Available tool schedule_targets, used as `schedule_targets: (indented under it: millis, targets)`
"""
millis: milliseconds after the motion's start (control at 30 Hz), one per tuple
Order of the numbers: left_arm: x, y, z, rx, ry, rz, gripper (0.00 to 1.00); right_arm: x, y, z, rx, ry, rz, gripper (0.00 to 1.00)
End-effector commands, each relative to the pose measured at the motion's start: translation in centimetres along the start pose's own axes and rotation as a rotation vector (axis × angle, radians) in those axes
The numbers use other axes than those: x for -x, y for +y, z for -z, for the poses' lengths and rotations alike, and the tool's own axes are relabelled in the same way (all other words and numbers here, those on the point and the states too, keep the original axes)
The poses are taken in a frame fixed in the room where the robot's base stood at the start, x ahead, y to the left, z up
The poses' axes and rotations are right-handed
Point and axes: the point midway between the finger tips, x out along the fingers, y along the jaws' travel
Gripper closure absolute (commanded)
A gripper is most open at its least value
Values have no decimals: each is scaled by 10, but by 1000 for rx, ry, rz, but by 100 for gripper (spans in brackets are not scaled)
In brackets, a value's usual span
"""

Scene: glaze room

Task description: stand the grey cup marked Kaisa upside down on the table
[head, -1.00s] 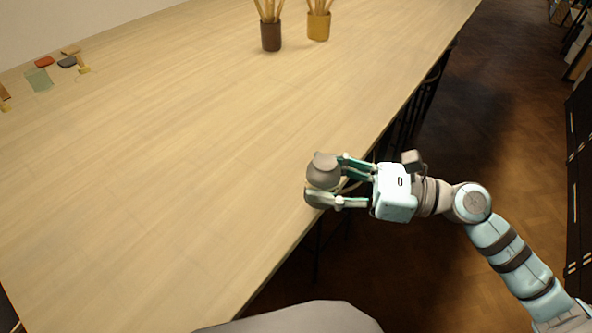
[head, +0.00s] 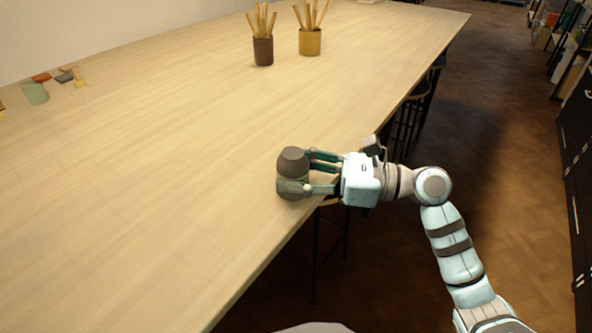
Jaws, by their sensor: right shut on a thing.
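The grey cup (head: 293,164) is in my right gripper (head: 295,175), near the right edge of the table (head: 180,190). My right gripper is shut on the cup, with a finger on either side, reaching in from the right. A smooth, closed, rounded face of the cup shows on top, and no opening is visible. Its lower part is partly hidden by the near finger. I cannot make out a name on it, nor tell whether it touches the table. My left gripper is not in view.
A brown pot (head: 263,51) and a yellow pot (head: 310,42), both holding sticks, stand at the back. Several small coloured tiles (head: 36,93) lie at the far left. The table around the cup is clear. Stools (head: 408,118) stand along its right side.

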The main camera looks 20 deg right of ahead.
Motion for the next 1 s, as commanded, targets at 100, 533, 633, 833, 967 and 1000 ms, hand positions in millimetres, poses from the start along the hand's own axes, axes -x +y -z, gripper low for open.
schedule_targets:
  millis: [100, 533, 633, 833, 967, 1000]
  targets:
    - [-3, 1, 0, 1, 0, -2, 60, 0, 0, 2, 0, -1, 0, 78]
    - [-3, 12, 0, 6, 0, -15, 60, 0, 0, 3, 1, 0, 0, 31]
    - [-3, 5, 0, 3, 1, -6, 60, 1, 0, 3, 1, 1, 0, 31]
    - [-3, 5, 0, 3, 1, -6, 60, 30, 0, 5, 0, 9, 3, 31]
    - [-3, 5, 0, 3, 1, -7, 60, 66, 0, 6, -2, 13, 3, 31]
    - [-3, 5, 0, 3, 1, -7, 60, 77, -1, 5, -3, 13, 3, 31]
